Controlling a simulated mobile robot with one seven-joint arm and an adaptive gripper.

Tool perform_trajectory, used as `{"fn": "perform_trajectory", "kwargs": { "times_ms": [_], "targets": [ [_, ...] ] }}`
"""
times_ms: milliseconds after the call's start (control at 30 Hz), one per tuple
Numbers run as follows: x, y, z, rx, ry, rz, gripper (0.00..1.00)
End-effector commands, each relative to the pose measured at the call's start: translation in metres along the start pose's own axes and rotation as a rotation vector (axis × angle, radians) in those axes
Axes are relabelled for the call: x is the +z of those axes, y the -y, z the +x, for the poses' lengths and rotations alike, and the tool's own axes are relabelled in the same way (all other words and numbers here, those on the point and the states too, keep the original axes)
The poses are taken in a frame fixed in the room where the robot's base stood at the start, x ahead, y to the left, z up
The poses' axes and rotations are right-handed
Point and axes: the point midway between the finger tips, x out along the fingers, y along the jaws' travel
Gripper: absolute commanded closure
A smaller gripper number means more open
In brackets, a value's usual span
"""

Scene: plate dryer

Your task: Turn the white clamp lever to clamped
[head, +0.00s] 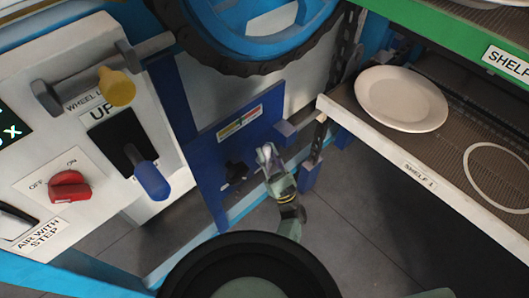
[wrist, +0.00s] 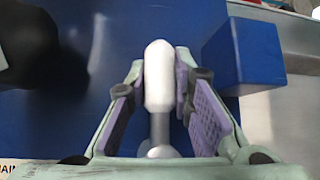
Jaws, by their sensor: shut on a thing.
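The white clamp lever (wrist: 158,75) shows in the wrist view as a rounded white handle on a grey metal stem. It stands in front of a blue panel (wrist: 110,30). My gripper (wrist: 157,90) has its purple-padded fingers on either side of the handle and is shut on it. In the head view my gripper (head: 268,158) is at the blue panel (head: 215,145), below a label with a yellow and red strip (head: 240,122). The lever is hard to make out there, as my gripper covers most of it.
A blue block (wrist: 243,55) sticks out just right of my fingers. A black round part (wrist: 25,40) is at the left. In the head view, a shelf with a white plate (head: 402,98) is at right, and a control panel with a red knob (head: 69,187) and blue lever (head: 151,180) at left.

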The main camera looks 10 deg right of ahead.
Motion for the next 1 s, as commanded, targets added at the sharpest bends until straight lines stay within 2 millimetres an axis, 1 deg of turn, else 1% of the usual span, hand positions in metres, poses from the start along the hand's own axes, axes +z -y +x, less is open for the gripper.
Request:
{"fn": "perform_trajectory", "kwargs": {
  "times_ms": [367,400,600,700,1000],
  "targets": [
    [0.0002,0.0026,0.0008,-0.007,-0.001,-0.001,1.00],
    [0.0002,0.0027,0.0008,-0.007,-0.001,-0.001,0.77],
    [0.0001,0.0019,0.0005,-0.005,-0.001,0.000,0.63],
    [0.0000,0.0014,0.0003,-0.004,-0.001,0.000,0.58],
    [-0.0003,0.0009,-0.0019,-0.004,-0.001,0.001,0.58]
  ]
}}
